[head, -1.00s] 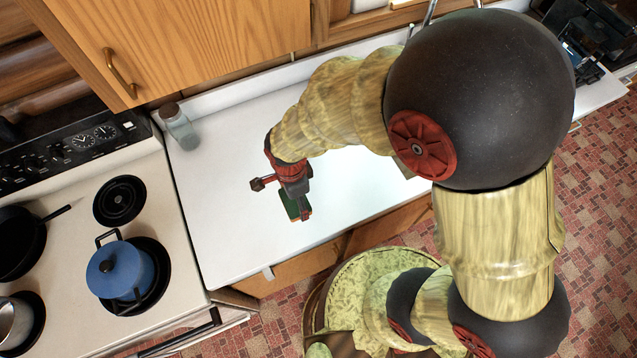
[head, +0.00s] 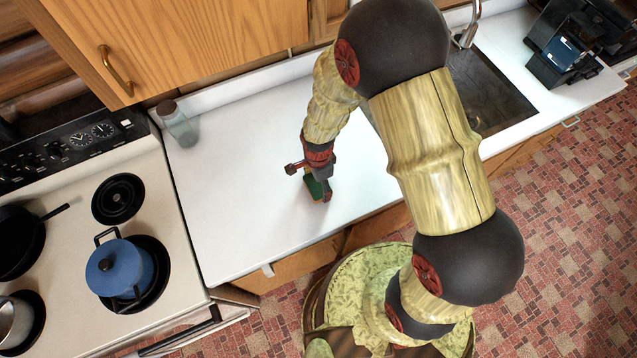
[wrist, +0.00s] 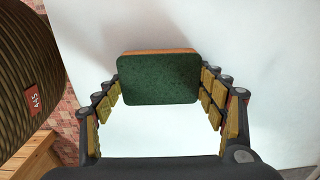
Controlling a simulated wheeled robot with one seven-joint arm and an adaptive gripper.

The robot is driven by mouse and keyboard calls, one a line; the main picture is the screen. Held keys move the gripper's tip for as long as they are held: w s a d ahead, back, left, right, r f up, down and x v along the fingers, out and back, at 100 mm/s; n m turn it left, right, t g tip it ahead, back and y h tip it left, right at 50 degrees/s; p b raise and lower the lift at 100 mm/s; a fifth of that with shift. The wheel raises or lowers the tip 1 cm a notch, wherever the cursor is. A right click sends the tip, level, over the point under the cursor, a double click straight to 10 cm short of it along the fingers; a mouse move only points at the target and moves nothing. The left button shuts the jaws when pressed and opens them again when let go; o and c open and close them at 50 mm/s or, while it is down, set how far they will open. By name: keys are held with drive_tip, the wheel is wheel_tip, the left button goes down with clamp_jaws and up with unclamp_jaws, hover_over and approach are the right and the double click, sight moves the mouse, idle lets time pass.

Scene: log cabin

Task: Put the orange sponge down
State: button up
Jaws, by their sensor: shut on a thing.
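The sponge (wrist: 158,79) shows in the wrist view as a block with a dark green face and a thin orange edge along its top. My gripper (wrist: 160,82) is shut on it, with a finger at each side. In the head view my gripper (head: 319,190) is over the white countertop (head: 235,215), near its front edge, and the sponge (head: 314,187) shows only in part as a small green piece. I cannot tell whether the sponge touches the counter.
A clear bottle (head: 178,125) with a brown cap stands at the counter's back left. The stove (head: 75,215) with a blue pot (head: 120,270) is on the left. A sink (head: 490,95) and a dark appliance (head: 565,45) are on the right. The counter around my gripper is clear.

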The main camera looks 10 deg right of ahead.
drive_tip(key=shift+f, duration=0.3)
drive_tip(key=shift+f, duration=0.2)
drive_tip(key=o, duration=1.2)
